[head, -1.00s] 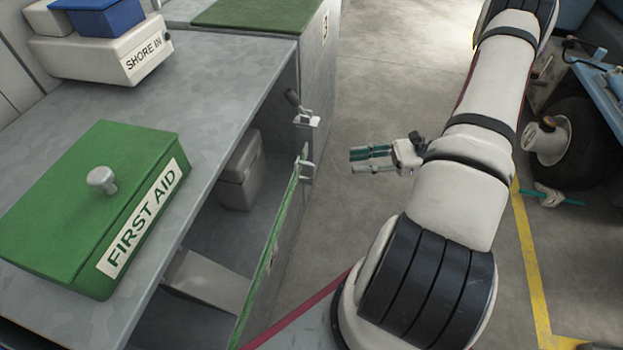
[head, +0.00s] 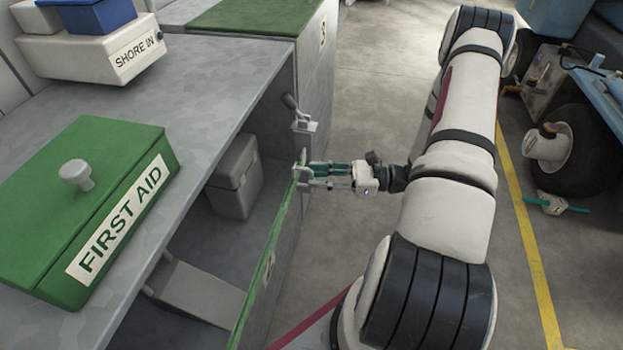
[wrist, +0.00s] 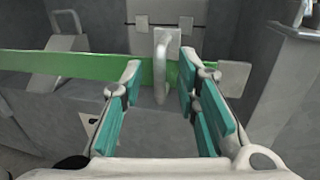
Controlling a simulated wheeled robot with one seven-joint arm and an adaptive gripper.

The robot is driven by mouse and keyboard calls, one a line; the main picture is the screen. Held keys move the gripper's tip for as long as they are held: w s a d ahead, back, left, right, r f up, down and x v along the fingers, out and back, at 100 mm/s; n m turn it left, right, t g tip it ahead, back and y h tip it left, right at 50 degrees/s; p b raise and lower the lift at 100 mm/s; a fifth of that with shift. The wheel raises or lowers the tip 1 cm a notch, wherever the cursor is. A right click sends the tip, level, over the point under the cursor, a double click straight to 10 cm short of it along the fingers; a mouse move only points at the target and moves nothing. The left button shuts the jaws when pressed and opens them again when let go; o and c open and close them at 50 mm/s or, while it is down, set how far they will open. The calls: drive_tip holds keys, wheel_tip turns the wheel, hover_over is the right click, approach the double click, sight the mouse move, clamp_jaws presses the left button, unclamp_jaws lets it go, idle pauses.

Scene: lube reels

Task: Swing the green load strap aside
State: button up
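The green load strap (head: 281,218) runs straight across the open front of the grey locker; in the wrist view the strap (wrist: 75,66) spans from the left edge to a grey end plate (wrist: 234,76) on the right. A pale loop handle (wrist: 161,66) stands on the strap near that end. My gripper (head: 308,176) is at the strap's far end in the head view. In the wrist view its teal-padded fingers (wrist: 159,82) are open, one on each side of the handle. I see gaps beside the handle, so no grip shows.
A metal latch (head: 303,122) sits on the locker's post above the strap end. Inside are a grey box (head: 235,180) and a sloped grey block (head: 197,292). A green first aid box (head: 85,200) lies on the locker top. The floor (head: 385,60) beyond my gripper is clear.

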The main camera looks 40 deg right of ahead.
drive_tip(key=shift+x, duration=1.05)
clamp_jaws()
drive_tip(key=shift+s, duration=0.1)
